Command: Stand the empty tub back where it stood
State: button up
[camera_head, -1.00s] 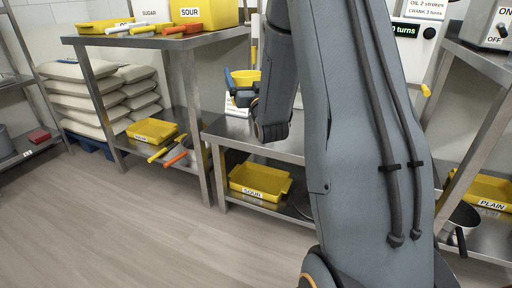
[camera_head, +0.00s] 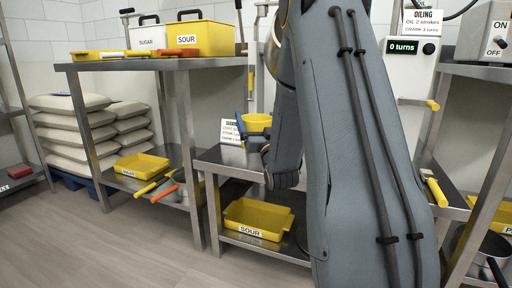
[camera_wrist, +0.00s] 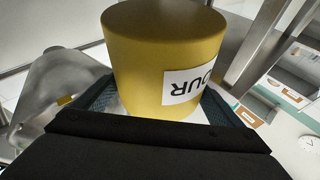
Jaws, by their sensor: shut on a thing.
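The yellow tub (camera_head: 257,123) is held over the middle steel bench (camera_head: 215,158). In the wrist view the tub (camera_wrist: 140,70) fills the centre, with a white label reading "OUR" upside down in the picture. My gripper (camera_head: 250,138) is shut on it, with a blue finger on each side of the tub in the wrist view. My arm hides part of the bench and the tub's right side in the head view. I cannot tell whether the tub touches the bench, and its inside is not visible.
A white sign card (camera_head: 231,131) stands close to the tub's left. A yellow SOUR tray (camera_head: 257,216) lies on the lower shelf. SUGAR (camera_head: 147,38) and SOUR (camera_head: 202,39) bins stand on the left upper bench. The oiling machine (camera_head: 412,62) is at the right.

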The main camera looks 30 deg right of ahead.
jog(key=shift+f+b, duration=1.3)
jog(key=shift+f, duration=1.75)
jog(key=shift+f, duration=0.15)
jog(key=o, duration=1.8)
jog(key=shift+r, duration=0.2)
jog(key=p+v, duration=0.3)
jog(key=v, duration=0.9)
jog(key=shift+f, duration=0.1)
